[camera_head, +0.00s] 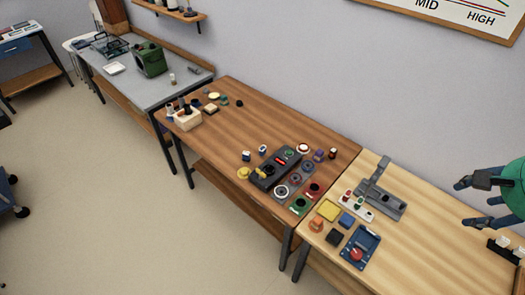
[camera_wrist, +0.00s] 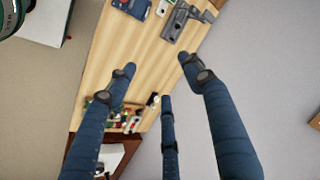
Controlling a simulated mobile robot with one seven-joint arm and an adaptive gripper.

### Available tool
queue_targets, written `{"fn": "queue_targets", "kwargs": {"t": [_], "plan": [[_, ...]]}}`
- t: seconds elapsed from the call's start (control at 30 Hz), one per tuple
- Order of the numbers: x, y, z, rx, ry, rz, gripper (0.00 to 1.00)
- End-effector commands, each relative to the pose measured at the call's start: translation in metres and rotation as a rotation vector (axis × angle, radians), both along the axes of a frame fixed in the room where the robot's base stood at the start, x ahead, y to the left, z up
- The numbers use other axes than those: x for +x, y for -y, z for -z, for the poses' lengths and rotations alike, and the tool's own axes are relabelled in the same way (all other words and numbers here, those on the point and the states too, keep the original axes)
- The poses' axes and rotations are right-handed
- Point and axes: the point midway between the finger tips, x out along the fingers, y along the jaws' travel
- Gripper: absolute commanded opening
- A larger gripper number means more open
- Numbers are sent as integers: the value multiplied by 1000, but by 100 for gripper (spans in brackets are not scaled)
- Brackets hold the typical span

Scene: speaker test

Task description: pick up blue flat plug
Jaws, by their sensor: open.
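A small blue flat square piece (camera_head: 346,220) lies on the light wooden table, between a yellow square (camera_head: 328,209) and a blue panel with a red knob (camera_head: 360,247). It looks like the blue flat plug, but it is too small to be sure. My gripper (camera_head: 463,203) is at the right edge of the head view, above the light table and well to the right of the blue piece. In the wrist view my gripper's dark blue fingers (camera_wrist: 158,74) are spread apart with nothing between them. I cannot pick out the blue piece in the wrist view.
A grey stand (camera_head: 381,196), a white strip with knobs (camera_head: 357,205), an orange piece (camera_head: 317,224) and a black square (camera_head: 334,238) crowd the light table's left part. A brown table (camera_head: 225,133) holds a black control box (camera_head: 275,168). The light table's middle (camera_head: 430,240) is clear.

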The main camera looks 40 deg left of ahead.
Motion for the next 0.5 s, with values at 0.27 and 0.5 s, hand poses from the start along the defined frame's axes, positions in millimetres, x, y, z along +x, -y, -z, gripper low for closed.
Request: {"fn": "queue_targets", "kwargs": {"t": [0.27, 0.5], "plan": [[59, -62, -1, 101, -71, 102, 52], [104, -121, 9, 178, -137, 197, 52]]}}
